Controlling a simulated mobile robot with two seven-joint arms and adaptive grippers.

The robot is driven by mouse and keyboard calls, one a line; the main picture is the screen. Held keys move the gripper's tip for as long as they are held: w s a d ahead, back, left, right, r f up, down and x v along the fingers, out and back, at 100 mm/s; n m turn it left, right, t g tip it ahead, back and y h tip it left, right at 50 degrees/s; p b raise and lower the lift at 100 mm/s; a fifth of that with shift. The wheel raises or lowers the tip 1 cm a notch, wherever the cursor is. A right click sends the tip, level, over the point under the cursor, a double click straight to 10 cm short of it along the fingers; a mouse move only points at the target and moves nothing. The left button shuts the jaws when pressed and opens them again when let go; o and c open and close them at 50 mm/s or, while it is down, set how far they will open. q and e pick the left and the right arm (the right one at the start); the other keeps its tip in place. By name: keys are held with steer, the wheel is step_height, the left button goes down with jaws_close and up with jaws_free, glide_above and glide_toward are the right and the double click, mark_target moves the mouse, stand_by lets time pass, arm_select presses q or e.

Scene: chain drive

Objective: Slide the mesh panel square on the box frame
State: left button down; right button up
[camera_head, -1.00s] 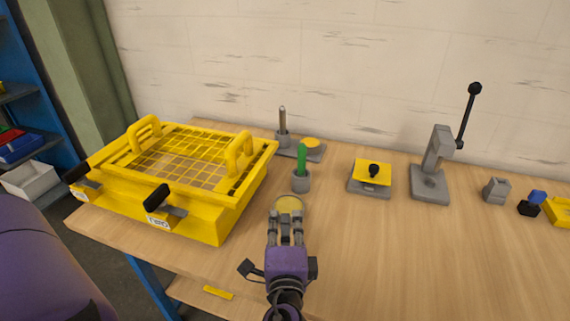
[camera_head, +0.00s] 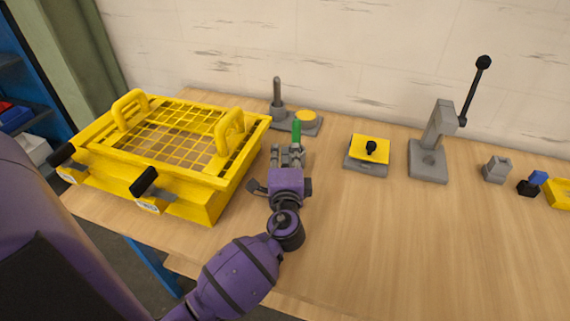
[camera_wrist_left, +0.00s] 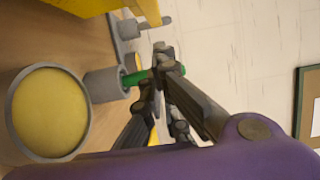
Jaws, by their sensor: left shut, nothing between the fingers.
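The yellow mesh panel (camera_head: 183,139) with two upright handles lies on top of the yellow box frame (camera_head: 205,202) at the left of the table. In the head view the panel looks turned a little relative to the frame, but I cannot tell how exactly its edges line up. My left gripper (camera_head: 288,150) is to the right of the frame, apart from the panel, shut and empty. It points toward the wall, in front of a green peg (camera_head: 296,131); in the left wrist view the green peg (camera_wrist_left: 138,76) shows behind the fingers (camera_wrist_left: 160,62). My right gripper is not in view.
Two black-handled clamps (camera_head: 145,182) sit on the frame's front. A grey stand with a post (camera_head: 278,95), a yellow-topped block (camera_head: 368,150) and a lever press (camera_head: 432,150) stand toward the back. A round yellow disc (camera_wrist_left: 50,112) shows in the left wrist view. The table's front right is clear.

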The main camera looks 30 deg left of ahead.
arm_select(q)
steer(key=a, duration=0.1)
steer(key=s+a, duration=0.1)
steer(key=a, duration=0.1)
steer(key=shift+s+a+p, duration=0.1)
steer(key=shift+s+p, duration=0.2)
steer(key=shift+a, duration=0.1)
